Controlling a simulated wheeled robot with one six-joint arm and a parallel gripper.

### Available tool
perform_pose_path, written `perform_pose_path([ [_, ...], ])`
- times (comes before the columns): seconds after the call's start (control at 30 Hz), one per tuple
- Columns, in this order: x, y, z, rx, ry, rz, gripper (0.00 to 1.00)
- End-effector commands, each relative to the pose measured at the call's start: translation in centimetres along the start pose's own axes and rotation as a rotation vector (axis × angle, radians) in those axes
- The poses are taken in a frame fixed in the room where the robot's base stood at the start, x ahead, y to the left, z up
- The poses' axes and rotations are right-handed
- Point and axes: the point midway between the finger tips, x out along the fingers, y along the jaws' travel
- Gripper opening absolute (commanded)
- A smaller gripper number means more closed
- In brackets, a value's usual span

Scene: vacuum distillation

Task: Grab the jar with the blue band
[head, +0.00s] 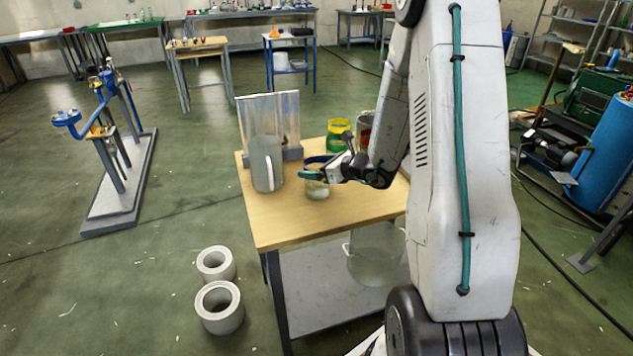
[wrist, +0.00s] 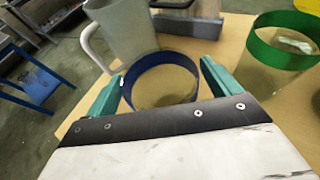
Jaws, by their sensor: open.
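The jar with the blue band (wrist: 162,70) stands on the wooden table, a clear glass jar with a dark blue ring at its rim. In the head view the jar (head: 317,188) is partly hidden behind my gripper (head: 316,172). In the wrist view my gripper (wrist: 162,85) is open, with one teal finger on the left and one on the right of the jar. The jar's rim lies between the fingers, with a small gap visible on each side. The lower part of the jar is hidden by the gripper body.
A grey pitcher (head: 266,163) with a handle stands left of the jar. A jar with a green band (wrist: 285,45) stands to the right in the wrist view. The table's front left (head: 275,220) is clear.

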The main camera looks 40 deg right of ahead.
Motion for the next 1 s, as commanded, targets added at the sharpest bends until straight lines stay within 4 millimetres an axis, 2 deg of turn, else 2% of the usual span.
perform_pose_path([
  [0.23,0.4,-0.1,0.0,0.0,0.0,-0.001,0.89],
  [0.27,0.4,-0.1,0.0,0.0,0.0,-0.001,0.83],
  [0.47,0.4,0.0,0.0,-0.001,0.0,-0.001,0.28],
  [0.5,0.4,0.0,0.1,-0.001,-0.001,-0.001,0.23],
  [0.77,0.4,-0.1,0.2,-0.001,-0.001,-0.001,0.23],
  [1.0,-0.2,0.0,1.8,-0.004,-0.002,-0.001,0.23],
])
